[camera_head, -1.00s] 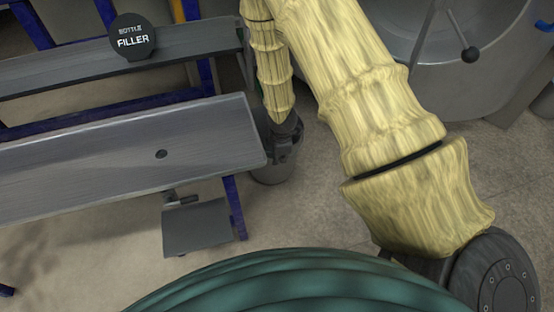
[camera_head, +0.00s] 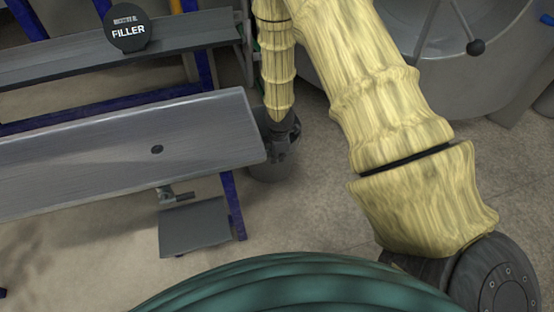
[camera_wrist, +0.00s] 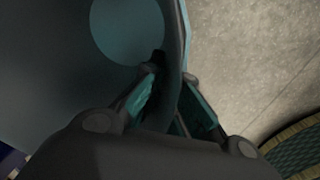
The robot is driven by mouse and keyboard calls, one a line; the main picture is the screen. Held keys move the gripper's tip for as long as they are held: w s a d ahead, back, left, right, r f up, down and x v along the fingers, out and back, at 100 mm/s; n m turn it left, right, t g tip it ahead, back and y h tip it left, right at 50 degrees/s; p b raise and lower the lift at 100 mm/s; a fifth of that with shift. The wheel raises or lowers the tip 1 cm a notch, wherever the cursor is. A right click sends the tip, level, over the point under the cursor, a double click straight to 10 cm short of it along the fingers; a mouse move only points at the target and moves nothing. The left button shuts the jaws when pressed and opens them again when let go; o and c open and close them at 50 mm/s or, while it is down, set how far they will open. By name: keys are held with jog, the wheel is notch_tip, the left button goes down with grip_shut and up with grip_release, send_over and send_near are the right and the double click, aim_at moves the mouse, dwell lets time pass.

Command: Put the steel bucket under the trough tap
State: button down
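The steel bucket (camera_head: 270,173) is a grey round pail near the floor by the right end of the trough (camera_head: 100,165). My gripper (camera_head: 283,139) hides part of it. In the wrist view the bucket's inside (camera_wrist: 60,70) and its round bottom (camera_wrist: 127,28) fill the left. My gripper (camera_wrist: 172,88) straddles the bucket wall, one finger inside and one outside. Both fingertips look close against the wall, so it appears shut on the rim. A small fitting (camera_head: 180,197), which looks like the trough tap, shows below the trough's front edge.
A grey plate (camera_head: 195,228) sits below the fitting, beside a blue leg (camera_head: 233,205). A bench with a "FILLER" sign (camera_head: 128,30) stands behind. A large steel vessel (camera_head: 450,80) is at upper right. Floor (camera_head: 310,205) between trough and arm is clear.

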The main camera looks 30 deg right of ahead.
dwell(0.3)
jog(key=c, duration=1.6)
grip_release()
jog(key=shift+c, duration=0.2)
notch_tip(320, 180, up, 12)
jog(key=s+p, duration=0.1)
jog(key=p, duration=0.5)
jog(key=shift+s+a, duration=0.15)
jog(key=shift+s, duration=0.1)
